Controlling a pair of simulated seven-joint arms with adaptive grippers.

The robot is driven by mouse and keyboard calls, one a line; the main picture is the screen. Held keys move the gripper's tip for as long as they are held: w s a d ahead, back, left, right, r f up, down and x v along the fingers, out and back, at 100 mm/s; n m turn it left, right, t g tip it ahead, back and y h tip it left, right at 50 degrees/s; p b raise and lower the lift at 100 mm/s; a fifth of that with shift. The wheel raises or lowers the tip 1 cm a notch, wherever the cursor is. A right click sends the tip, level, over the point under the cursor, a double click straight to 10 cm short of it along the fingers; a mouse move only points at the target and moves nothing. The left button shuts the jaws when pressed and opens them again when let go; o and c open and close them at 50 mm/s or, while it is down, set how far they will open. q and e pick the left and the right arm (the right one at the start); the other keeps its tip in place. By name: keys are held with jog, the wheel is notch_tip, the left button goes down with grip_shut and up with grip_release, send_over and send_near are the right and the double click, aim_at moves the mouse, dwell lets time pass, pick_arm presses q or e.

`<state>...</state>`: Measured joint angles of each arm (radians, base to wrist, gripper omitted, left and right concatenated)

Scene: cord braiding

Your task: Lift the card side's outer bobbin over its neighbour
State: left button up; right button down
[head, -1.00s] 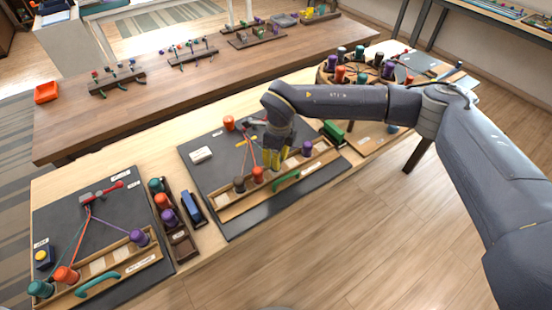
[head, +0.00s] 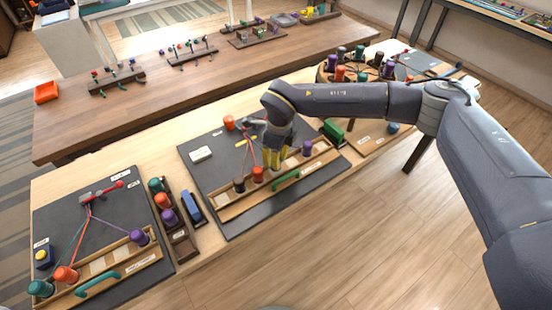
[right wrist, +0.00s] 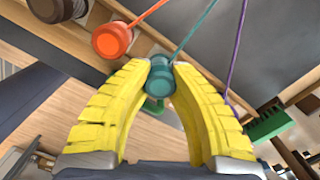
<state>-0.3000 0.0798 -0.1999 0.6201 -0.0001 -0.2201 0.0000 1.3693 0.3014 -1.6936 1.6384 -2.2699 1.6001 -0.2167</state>
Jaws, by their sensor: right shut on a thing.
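The middle braiding board (head: 236,222) has a wooden rail along its front. A brown bobbin (head: 239,184) and an orange bobbin (head: 258,173) stand side by side on its left part, and a purple bobbin (head: 307,148) stands at the right. My right gripper (head: 272,167) is over the rail between the orange and purple ones. In the right wrist view its yellow fingers (right wrist: 160,82) are shut on a teal bobbin (right wrist: 158,80), its cord taut. The orange bobbin (right wrist: 112,40) is close beside it, the brown one (right wrist: 62,8) farther left. My left gripper is out of view.
A white card (head: 200,155) lies at the board's left, and another orange bobbin (head: 229,122) stands at its back. A green handle (head: 286,181) is on the rail front. A bobbin rack (head: 180,243) and a second board (head: 130,200) are to the left.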

jog(key=shift+f, duration=0.8)
dwell(0.5)
jog(key=c, duration=1.2)
grip_release()
